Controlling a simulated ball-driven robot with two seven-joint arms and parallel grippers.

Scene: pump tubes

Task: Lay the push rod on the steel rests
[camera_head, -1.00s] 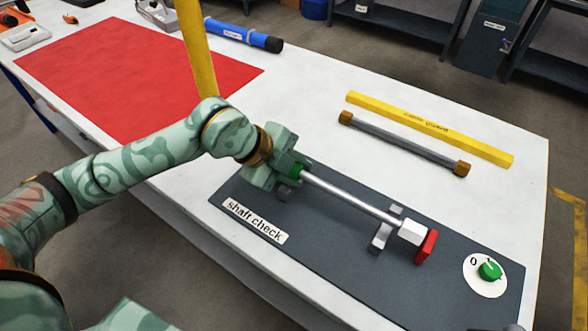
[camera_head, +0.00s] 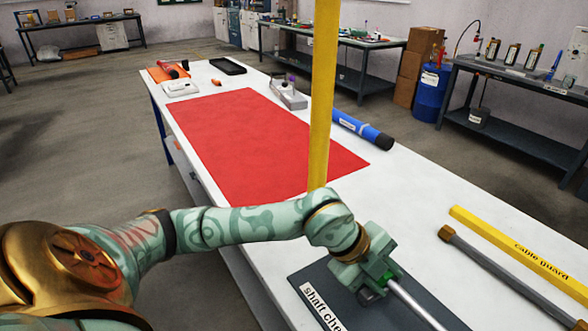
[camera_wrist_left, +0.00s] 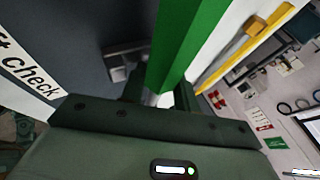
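My left gripper (camera_head: 372,275) is at the front of the table, over the dark shaft check board (camera_head: 350,300). It is around the green end of the push rod (camera_head: 412,304), and its fingers look shut on it. The silver shaft runs down and right out of the head view. In the left wrist view the green end (camera_wrist_left: 188,40) sits between the fingers of the left gripper (camera_wrist_left: 160,95). A steel rest (camera_wrist_left: 118,66) shows beside it, above the board. Whether the rod touches the rests cannot be seen now. My right gripper is not in view.
A yellow upright post (camera_head: 322,90) stands by the table behind my left arm. A yellow cable guard (camera_head: 520,245) and a grey rod with brown ends (camera_head: 505,265) lie to the right. A red mat (camera_head: 260,140) and a blue tube (camera_head: 362,130) lie farther back.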

